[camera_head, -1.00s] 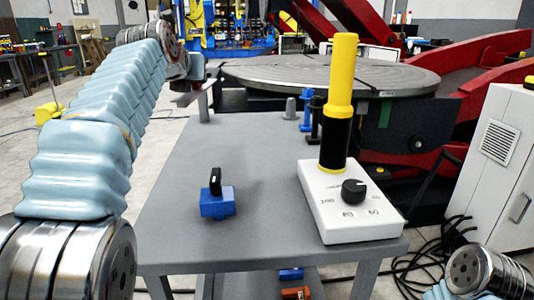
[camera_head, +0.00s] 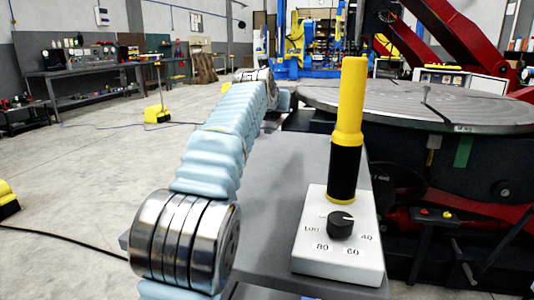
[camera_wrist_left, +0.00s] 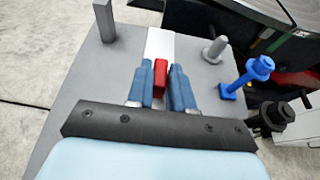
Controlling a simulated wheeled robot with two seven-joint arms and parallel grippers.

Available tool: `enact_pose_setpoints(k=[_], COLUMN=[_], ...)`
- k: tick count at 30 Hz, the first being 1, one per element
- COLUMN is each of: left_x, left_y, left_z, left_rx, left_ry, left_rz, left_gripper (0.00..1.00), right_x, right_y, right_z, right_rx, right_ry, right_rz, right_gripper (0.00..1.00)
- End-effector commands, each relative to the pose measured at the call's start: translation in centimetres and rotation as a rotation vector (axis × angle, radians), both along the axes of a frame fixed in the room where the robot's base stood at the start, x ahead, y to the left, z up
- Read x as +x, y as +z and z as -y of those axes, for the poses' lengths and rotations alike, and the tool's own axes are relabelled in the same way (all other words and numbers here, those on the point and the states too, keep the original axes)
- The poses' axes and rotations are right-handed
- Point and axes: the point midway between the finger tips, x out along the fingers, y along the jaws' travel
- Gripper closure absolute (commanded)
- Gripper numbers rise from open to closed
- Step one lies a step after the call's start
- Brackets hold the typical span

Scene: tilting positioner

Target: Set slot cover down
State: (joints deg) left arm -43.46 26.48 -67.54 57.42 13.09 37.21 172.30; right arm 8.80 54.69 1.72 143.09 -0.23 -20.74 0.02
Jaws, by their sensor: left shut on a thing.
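In the left wrist view, my left gripper (camera_wrist_left: 158,83) has its two blue fingers on either side of a small red block (camera_wrist_left: 160,74). A flat white strip (camera_wrist_left: 160,42) shows beyond and between the fingers. Red block and white strip look like the slot cover, but I cannot tell whether they are joined. The gripper is over the grey table (camera_wrist_left: 82,75); whether the cover touches the top is unclear. In the head view my left arm reaches away over the table (camera_head: 290,165), and its gripper is hidden. My right gripper is not in view.
A white control box (camera_head: 312,258) with a black dial and a yellow-black post (camera_head: 349,110) stands on the table. A grey upright (camera_wrist_left: 104,20), a grey peg (camera_wrist_left: 215,48), a blue clamp (camera_wrist_left: 250,74) and a black one (camera_wrist_left: 270,117) flank the gripper. The round positioner plate (camera_head: 420,105) lies beyond.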

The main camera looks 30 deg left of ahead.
Motion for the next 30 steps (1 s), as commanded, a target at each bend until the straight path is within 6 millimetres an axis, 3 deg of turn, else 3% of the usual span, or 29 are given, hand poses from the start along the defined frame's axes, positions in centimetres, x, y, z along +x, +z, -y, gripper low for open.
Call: enact_pose_setpoints(k=[1,7,12,21,26,30], left_x=[-0.2,-0.1,0.0,0.0,0.1,0.1], left_y=[-0.4,-2.1,-5.9,-8.3,-10.9,-11.2], left_z=[-1.6,-5.9,-8.5,-10.3,-10.2,-10.2], left_rx=[-0.006,-0.002,-0.001,0.001,-0.001,0.001], left_ry=[0.004,0.005,0.004,0.001,-0.002,-0.001], left_rz=[0.002,0.002,0.000,0.001,0.000,0.003], left_gripper=[1.00,1.00,1.00,1.00,1.00,1.00], right_x=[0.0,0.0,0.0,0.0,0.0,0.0], right_y=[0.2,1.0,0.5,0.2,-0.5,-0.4], right_z=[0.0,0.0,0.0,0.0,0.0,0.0], right_rx=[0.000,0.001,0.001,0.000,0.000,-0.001], right_ry=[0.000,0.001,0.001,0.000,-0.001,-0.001], right_rz=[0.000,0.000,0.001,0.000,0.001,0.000], right_gripper=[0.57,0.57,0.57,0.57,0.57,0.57])
